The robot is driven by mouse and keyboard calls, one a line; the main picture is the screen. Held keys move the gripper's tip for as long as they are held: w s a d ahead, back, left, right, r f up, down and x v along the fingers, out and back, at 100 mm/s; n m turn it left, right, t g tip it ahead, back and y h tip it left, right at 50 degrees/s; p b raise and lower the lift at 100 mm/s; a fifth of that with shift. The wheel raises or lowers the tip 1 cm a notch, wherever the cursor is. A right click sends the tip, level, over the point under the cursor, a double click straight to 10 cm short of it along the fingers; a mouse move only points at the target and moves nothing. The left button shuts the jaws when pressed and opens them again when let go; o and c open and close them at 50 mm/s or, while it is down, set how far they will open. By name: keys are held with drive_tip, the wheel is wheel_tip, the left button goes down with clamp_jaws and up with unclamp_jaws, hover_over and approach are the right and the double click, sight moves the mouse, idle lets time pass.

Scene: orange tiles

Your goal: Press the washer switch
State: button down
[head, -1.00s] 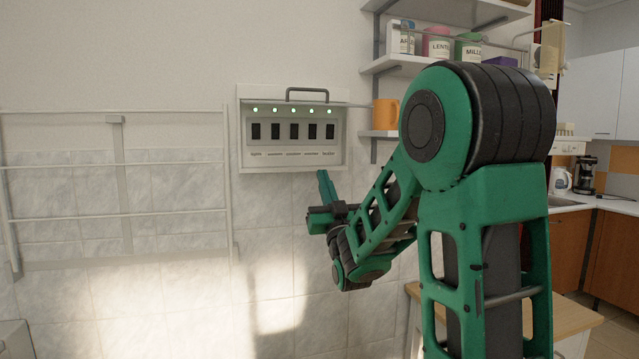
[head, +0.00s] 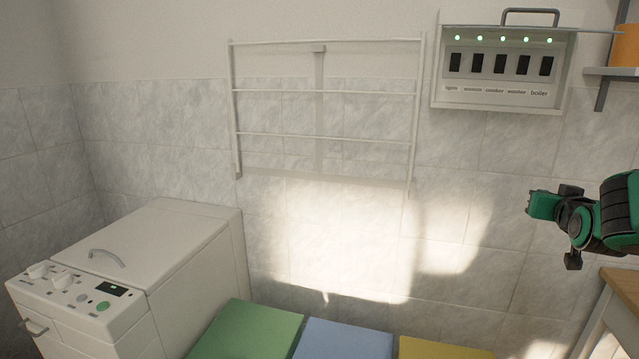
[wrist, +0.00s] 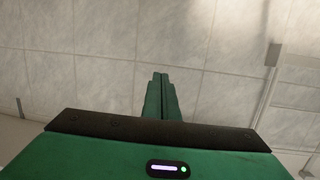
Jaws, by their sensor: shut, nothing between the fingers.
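The switch panel (head: 437,92) is a white wall box with its cover raised, at the upper right in the head view. It has a row of dark switches, each with a lit green light above and a small label below. The fourth from the left appears to be the washer switch (head: 523,65); its label is blurred. My gripper (head: 530,205) is shut and empty, below the panel and apart from it. In the wrist view its green fingers (wrist: 160,95) are together in front of the tiled wall. The panel is not seen there.
A white top-loading washer (head: 190,235) with knobs and a small display stands at the lower left. A white wall rack (head: 325,91) hangs left of the panel. Green (head: 250,330), blue (head: 343,340) and yellow (head: 440,350) surfaces lie below. A wooden table (head: 622,290) stands at the lower right.

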drive_tip(key=s+f+g+y, duration=0.2)
drive_tip(key=s+f+g, duration=0.3)
drive_tip(key=s+f, duration=0.3)
drive_tip(key=s+a+f+g+y, duration=0.1)
drive_tip(key=s+a+f+g, duration=0.1)
drive_tip(key=s, duration=0.7)
drive_tip(key=s+a+f+m+g+y, duration=0.1)
drive_tip(key=s+a+f+g+y, duration=0.1)
drive_tip(key=s, duration=0.7)
drive_tip(key=s+a+f+g+y, duration=0.1)
drive_tip(key=s+a+f+g, duration=0.3)
drive_tip(key=s, duration=0.5)
drive_tip(key=shift+a+m+g, duration=0.3)
drive_tip(key=shift+a+g, duration=0.6)
drive_tip(key=shift+a, duration=0.35)
drive_tip(key=shift+w, duration=0.1)
drive_tip(key=shift+w+f, duration=0.2)
drive_tip(key=shift+w, duration=0.4)
drive_tip(key=shift+d, duration=0.1)
